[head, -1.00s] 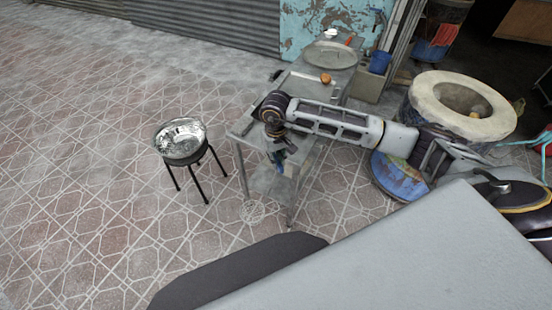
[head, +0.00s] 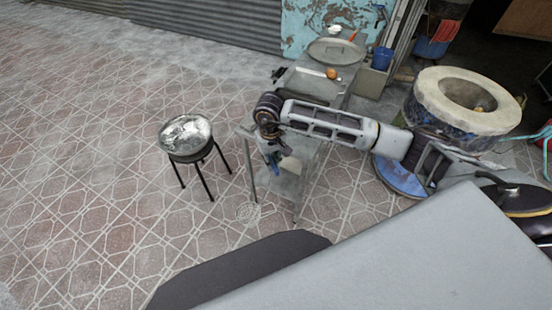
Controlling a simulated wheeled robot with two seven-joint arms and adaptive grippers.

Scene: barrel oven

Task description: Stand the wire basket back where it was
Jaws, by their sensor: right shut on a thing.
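The wire basket (head: 248,213) is a pale, round mesh, faint against the patterned floor tiles. It shows below and left of my right gripper (head: 274,162), close to the front legs of the metal table. My right gripper points down at the table's near left end and is shut on the basket. The part between the jaws and the round mesh is too thin to make out. My left gripper is not in view.
The metal table (head: 318,90) carries a round lid (head: 335,51) and a small brown object (head: 331,73). A black stand with a shiny bowl (head: 186,136) stands at left. The barrel oven (head: 462,100) is at right. Open tiled floor lies left.

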